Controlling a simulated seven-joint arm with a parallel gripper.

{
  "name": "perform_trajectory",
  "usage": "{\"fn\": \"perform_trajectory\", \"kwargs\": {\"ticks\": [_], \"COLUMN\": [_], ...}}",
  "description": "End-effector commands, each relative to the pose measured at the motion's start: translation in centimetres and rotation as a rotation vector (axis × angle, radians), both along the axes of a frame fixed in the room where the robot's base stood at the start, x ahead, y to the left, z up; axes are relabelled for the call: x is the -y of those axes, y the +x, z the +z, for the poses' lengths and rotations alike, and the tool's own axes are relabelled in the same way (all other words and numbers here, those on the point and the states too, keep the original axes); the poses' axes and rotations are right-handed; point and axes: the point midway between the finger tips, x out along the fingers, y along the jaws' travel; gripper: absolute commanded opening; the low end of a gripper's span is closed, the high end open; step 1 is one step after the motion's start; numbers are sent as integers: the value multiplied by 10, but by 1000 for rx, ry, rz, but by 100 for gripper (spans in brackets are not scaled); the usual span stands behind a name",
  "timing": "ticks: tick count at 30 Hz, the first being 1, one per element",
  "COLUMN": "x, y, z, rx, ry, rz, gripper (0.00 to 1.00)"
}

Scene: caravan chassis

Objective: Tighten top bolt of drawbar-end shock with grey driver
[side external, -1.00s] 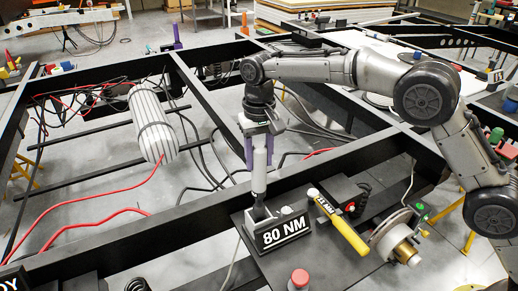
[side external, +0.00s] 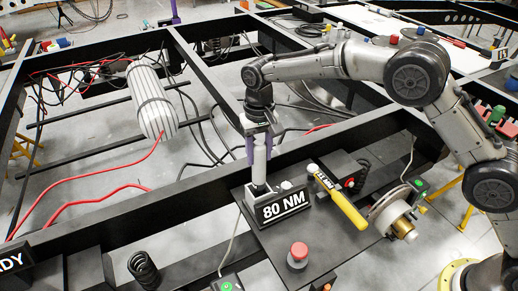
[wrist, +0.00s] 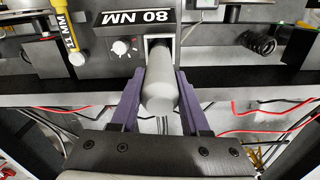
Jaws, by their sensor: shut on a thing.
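The grey driver (side external: 259,163) stands upright at its dark holder block, marked 80 NM (side external: 282,205). My gripper (side external: 258,148), with purple fingers, is shut on the driver's pale handle. In the wrist view, the fingers (wrist: 160,88) lie on both sides of the handle (wrist: 161,70), and its far end meets the holder opening. Whether the tip is fully seated is hidden. A black coil-spring shock (side external: 144,267) shows at the lower left, and another coil (side external: 358,174) shows right of the holder. I cannot tell which is at the drawbar end, and no top bolt is clear.
A yellow 11 MM tool (side external: 341,203) lies right of the holder. A red button (side external: 298,254) and a brake hub (side external: 393,215) stand nearby. Black chassis beams (side external: 190,200) cross the scene. A striped tank (side external: 151,100) and red cables (side external: 95,195) lie left.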

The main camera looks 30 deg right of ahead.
Motion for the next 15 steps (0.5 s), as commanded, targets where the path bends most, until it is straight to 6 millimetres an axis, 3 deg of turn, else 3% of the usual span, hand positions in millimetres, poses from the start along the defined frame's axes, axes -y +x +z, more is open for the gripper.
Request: {"fn": "perform_trajectory", "kwargs": {"ticks": [8,9,15], "x": [0,0,0], "y": [1,1,1], "z": [1,1,1], "rx": [4,5,3], "ry": [2,2,2], "rz": [0,0,0], "gripper": [0,47,81]}}
